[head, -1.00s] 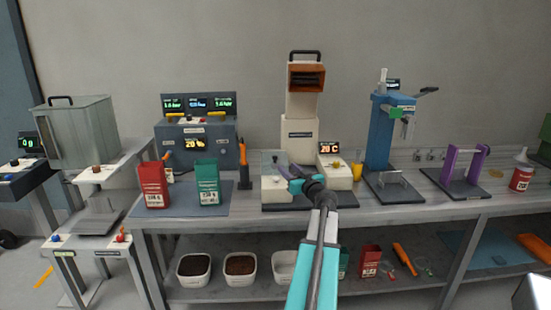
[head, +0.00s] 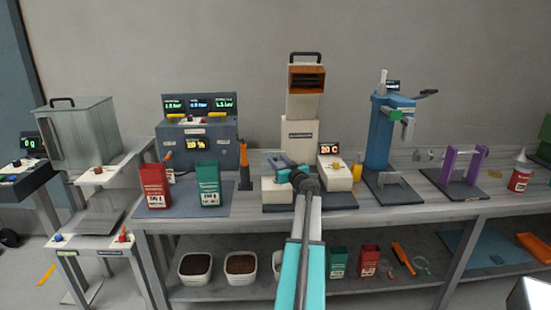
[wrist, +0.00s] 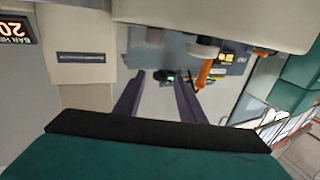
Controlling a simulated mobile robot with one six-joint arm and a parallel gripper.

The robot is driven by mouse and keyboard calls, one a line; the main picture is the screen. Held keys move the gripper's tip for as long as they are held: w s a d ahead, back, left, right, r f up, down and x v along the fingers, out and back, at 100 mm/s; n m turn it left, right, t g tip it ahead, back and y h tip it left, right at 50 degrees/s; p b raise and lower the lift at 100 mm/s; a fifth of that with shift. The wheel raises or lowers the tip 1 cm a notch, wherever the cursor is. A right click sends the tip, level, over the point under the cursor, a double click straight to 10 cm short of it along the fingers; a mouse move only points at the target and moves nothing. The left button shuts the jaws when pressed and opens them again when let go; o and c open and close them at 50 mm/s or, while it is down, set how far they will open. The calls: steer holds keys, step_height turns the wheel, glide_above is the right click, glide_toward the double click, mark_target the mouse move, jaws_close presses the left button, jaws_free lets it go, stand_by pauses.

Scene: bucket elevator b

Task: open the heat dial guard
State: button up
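The white machine (head: 300,139) stands mid-bench, with a pale block (head: 277,191) at its lower left. My gripper (head: 277,165) is over this block, in front of the machine's column. In the wrist view its two dark fingers (wrist: 158,98) are apart with nothing clearly held between them. A small dark-and-orange knob (wrist: 204,48) shows on the pale block in the upside-down wrist view, beyond the fingers to the right. The clear guard over the block is mostly hidden by my gripper in the head view. I cannot tell its position or whether the fingers touch it.
A "20 C" display box (head: 330,149) stands just right of my gripper. An orange-handled tool (head: 243,155) stands to the left, beside red (head: 154,187) and green (head: 207,184) containers. A blue press (head: 379,135) stands to the right.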

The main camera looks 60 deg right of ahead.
mark_target(276, 159)
steer(key=shift+p+x, duration=0.4)
steer(key=shift+x, duration=1.25)
jaws_close()
